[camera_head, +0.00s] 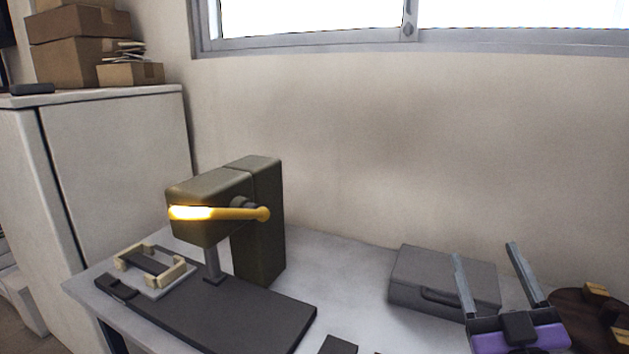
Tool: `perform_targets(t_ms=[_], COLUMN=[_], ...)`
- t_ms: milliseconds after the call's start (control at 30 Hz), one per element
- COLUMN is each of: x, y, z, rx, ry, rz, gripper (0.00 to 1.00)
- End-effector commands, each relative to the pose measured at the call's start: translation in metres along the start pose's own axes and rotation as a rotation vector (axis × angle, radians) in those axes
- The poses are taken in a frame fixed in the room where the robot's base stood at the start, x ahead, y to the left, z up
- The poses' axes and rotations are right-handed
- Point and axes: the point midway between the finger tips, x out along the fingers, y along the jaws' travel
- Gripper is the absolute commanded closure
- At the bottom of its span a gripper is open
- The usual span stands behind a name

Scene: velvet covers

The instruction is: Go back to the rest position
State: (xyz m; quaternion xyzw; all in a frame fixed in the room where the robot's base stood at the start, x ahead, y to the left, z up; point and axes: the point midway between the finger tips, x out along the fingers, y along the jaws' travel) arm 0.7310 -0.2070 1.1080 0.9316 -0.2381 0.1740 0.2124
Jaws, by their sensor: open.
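My gripper (485,251) is at the lower right, with its two grey fingers pointing up and spread wide apart. Nothing shows between the fingers. Its purple and dark body is cut by the bottom edge of the picture. It appears in front of the right end of a grey case (430,272) and left of a dark brown round tray (567,318). I cannot tell how high it is above the table.
A light wooden frame (128,262) around a dark piece lies left. A white cabinet (120,160) stands behind left. Wall and window close the back.

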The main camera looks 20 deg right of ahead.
Motion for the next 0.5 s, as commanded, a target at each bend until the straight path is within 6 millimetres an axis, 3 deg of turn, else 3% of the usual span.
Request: perform_targets(t_ms=[33, 200, 500], x=[-0.019, -0.081, -0.199], y=[-0.016, -0.059, -0.098], z=[0.003, 0.008, 0.011], rx=[0.010, 0.078, 0.244], ry=[-0.005, -0.023, -0.156], rz=[-0.059, -0.218, -0.408], gripper=[0.33, 0.33, 0.33])
